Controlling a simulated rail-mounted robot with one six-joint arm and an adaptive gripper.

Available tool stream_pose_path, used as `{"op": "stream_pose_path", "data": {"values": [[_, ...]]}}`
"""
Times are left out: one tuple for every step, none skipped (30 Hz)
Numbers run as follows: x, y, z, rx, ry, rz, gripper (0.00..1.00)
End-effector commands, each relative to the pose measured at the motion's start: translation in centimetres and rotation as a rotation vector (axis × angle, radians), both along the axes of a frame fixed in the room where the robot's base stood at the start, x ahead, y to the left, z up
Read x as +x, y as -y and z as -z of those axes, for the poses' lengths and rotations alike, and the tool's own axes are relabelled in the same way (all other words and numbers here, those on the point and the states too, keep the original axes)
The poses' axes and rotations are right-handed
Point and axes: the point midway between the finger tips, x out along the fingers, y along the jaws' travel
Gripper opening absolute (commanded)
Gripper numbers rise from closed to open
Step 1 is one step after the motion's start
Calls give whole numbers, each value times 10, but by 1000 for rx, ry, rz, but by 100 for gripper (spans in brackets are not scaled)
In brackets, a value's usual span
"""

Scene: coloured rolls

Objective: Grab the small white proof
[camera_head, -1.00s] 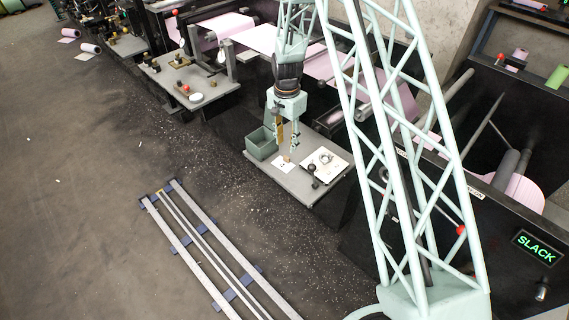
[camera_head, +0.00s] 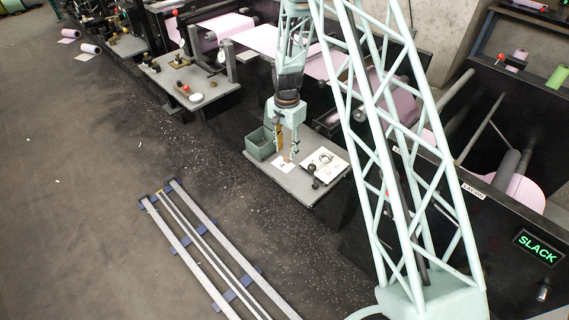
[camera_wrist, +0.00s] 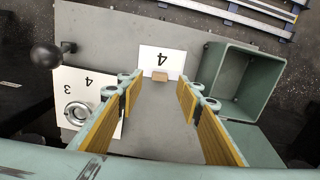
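A small white card (camera_wrist: 162,58) marked 4 lies on the grey bench, upside down in the wrist view. It also shows in the head view (camera_head: 280,165). The card lies beyond the fingertips, centred in the gap. In the head view my gripper (camera_head: 287,151) hangs over the bench near the card.
A green open-topped bin (camera_wrist: 241,75) stands close to the right finger. A black ball knob (camera_wrist: 46,56) sticks up at the left. Black machines stand behind the bench, and rails (camera_head: 215,260) lie on the floor.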

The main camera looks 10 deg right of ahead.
Motion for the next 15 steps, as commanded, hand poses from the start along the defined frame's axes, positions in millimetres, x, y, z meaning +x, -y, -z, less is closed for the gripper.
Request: {"op": "stream_pose_path", "data": {"values": [[-1,0,7,0,-1,0,33],[-1,0,10,0,-2,0,33],[-1,0,15,0,-2,0,33],[-1,0,18,0,-1,0,33],[-1,0,21,0,-1,0,33],[-1,0,24,0,-1,0,33],[-1,0,27,0,-1,0,33],[-1,0,29,0,-1,0,33],[-1,0,32,0,-1,0,33],[-1,0,33,0,-1,0,33],[-1,0,35,0,-1,0,33],[-1,0,36,0,-1,0,33],[-1,0,37,0,-1,0,33],[-1,0,37,0,-1,0,33],[-1,0,38,0,0,0,33]]}}
